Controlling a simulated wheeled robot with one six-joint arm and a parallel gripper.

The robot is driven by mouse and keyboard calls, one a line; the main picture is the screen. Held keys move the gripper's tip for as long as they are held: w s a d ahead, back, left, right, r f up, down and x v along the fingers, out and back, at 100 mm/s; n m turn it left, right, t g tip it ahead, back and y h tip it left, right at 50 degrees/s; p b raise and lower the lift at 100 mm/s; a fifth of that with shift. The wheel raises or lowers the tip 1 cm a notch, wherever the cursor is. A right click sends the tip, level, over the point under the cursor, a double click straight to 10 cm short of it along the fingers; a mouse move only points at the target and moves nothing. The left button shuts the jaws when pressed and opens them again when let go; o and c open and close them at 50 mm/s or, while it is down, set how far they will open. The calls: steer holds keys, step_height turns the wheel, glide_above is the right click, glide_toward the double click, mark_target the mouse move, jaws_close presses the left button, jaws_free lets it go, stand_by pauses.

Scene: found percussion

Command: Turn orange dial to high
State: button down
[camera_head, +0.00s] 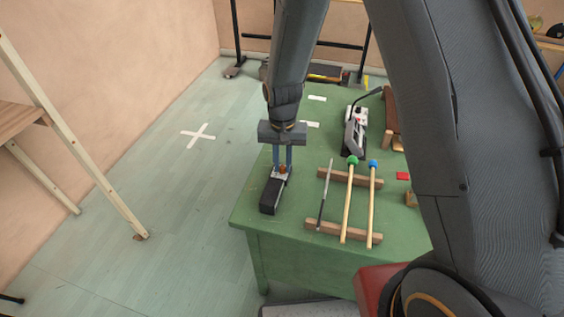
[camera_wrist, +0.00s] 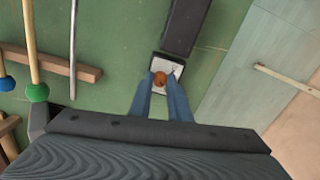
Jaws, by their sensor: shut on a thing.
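The orange dial (camera_head: 282,169) is a small round knob on the pale end plate of a black box-shaped device (camera_head: 271,196), which lies near the left edge of the green table. My gripper (camera_head: 283,168) reaches down from above, and its two blue fingers are closed on the dial. In the wrist view the dial (camera_wrist: 160,79) sits between the fingertips of my gripper (camera_wrist: 161,82), in front of the device's long dark body (camera_wrist: 186,25). Any marks for the dial's setting are too small to read.
Right of the device, a green-headed mallet (camera_head: 348,200), a blue-headed mallet (camera_head: 372,205) and a thin metal rod (camera_head: 325,195) lie across wooden bars (camera_head: 350,178). A grey device with a handle (camera_head: 354,135) stands farther back. The green table (camera_head: 300,240) has bare room at its front left.

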mark_target(283, 167)
steer(key=shift+w+r+m, duration=0.1)
steer(key=shift+w+m, duration=0.05)
steer(key=shift+m, duration=0.65)
steer(key=c, duration=1.6)
jaws_free()
steer(key=shift+c, duration=0.2)
steer(key=shift+r+b, duration=0.75)
steer(key=shift+r, duration=3.1)
